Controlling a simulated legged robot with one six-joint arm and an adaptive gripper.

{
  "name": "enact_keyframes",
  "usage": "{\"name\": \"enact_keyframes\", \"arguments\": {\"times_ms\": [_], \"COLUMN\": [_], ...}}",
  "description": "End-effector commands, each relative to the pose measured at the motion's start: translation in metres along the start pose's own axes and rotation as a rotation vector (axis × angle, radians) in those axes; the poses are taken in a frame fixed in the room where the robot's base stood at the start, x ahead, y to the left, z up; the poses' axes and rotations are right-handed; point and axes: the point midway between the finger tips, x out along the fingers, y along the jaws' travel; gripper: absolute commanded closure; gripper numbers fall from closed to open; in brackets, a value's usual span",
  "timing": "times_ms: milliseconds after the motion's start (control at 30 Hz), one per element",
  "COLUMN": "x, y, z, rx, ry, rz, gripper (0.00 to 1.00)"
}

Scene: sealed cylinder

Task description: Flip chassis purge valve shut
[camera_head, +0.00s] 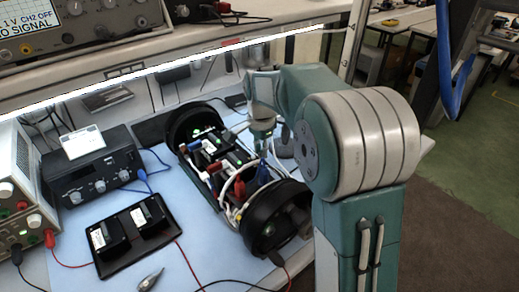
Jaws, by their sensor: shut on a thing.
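The open cylinder chassis (222,160) lies on the blue mat, with black round end caps and green-lit boards, batteries and wires between them. My gripper (266,150) points down at the far right side of the chassis, between the two end caps. It is shut on a small part there, taken to be the purge valve. The fingertips and the held part are small and partly lost among wires, so the valve's position cannot be read.
A black tray with two modules (133,232) lies left of the chassis. A dark bench unit (95,168) and a power supply (14,185) stand farther left. Red and black leads cross the blue mat (190,262). A shelf overhangs the back.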

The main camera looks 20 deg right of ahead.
Motion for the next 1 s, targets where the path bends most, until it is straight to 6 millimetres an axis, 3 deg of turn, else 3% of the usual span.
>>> {"name": "enact_keyframes", "arguments": {"times_ms": [633,667,733,1000], "x": [0.0003,0.0003,0.0003,0.0001], "y": [0.0006,0.0006,0.0007,0.0012], "z": [0.0003,0.0003,0.0003,0.0002], "rx": [0.059,0.059,0.058,0.058], "ry": [0.0,0.0,0.0,0.0], "rz": [-0.003,-0.003,-0.002,-0.001], "gripper": [1.0,0.74,0.44,0.44]}}
